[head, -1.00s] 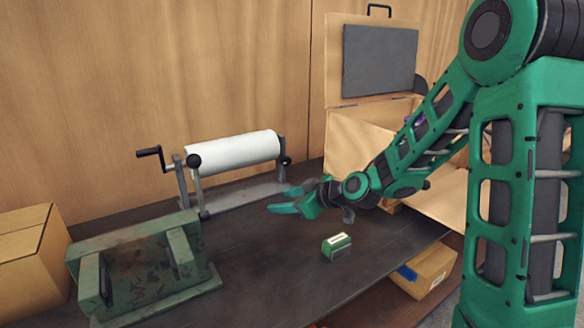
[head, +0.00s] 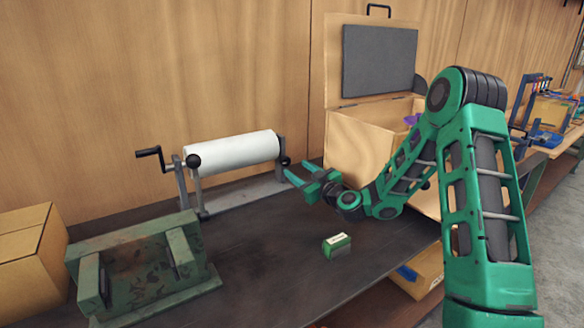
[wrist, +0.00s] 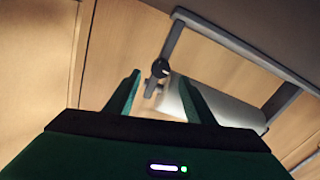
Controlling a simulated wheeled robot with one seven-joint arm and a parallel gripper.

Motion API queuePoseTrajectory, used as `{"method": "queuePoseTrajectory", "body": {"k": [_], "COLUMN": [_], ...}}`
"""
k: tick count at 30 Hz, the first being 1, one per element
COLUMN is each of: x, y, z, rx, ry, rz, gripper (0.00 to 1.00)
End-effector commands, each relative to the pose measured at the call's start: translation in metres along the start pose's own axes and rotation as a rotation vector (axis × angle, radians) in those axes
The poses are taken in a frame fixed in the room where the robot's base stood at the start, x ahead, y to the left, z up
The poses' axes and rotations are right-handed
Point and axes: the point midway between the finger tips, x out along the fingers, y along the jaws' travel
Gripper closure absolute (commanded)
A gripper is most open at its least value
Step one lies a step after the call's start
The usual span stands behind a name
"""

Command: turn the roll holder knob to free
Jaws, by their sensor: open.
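The roll holder (head: 245,190) stands on the dark bench against the wooden wall and carries a white roll (head: 235,151). It has a black knob on the left post (head: 194,161), another black knob at the right end (head: 285,160), and a crank handle (head: 149,152) at far left. My gripper (head: 296,168) is open and empty, close to the right-end knob and pointing at it. In the wrist view, a black knob (wrist: 160,68) appears between the open fingertips (wrist: 160,78), apart from both. The white roll (wrist: 222,108) is partly hidden behind one finger. I cannot read the knob's setting.
A green camouflage-patterned stand (head: 145,268) is at front left beside a cardboard box (head: 30,245). A small green-and-white block (head: 337,246) lies on the bench. An open wooden case (head: 365,150) stands right of my gripper.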

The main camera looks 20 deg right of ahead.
Motion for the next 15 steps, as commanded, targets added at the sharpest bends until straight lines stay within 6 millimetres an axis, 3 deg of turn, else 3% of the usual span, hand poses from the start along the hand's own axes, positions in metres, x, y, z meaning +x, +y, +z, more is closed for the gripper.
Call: {"method": "queuePoseTrajectory", "body": {"k": [6,15], "x": [0.036,0.057], "y": [-0.001,-0.001], "z": [-0.001,0.000], "rx": [-0.001,0.000], "ry": [0.002,0.000], "rz": [-0.002,-0.001], "gripper": [0.51,0.51]}}
